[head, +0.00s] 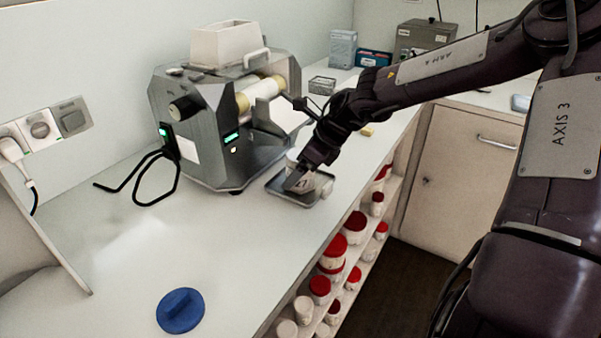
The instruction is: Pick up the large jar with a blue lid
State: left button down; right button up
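A blue lid (180,310) with a raised bar across its top lies by itself on the counter at the front left. A white jar (319,186) stands in a small metal tray (292,200) at the foot of the mill, with no blue lid visible on it. My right gripper (302,179) reaches down at this jar and covers much of it. Whether its fingers are closed on the jar cannot be made out. My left gripper is out of view.
The grey mill (205,125) with rollers and a white hopper stands behind the tray, with a black cable loop beside it. Red-lidded jars (333,255) fill shelves below the counter edge. Wall sockets (40,130) are at left. The counter (215,260) between lid and tray is clear.

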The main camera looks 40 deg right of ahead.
jog(key=c, duration=1.1)
jog(key=shift+o, duration=0.2)
jog(key=shift+r, duration=0.25)
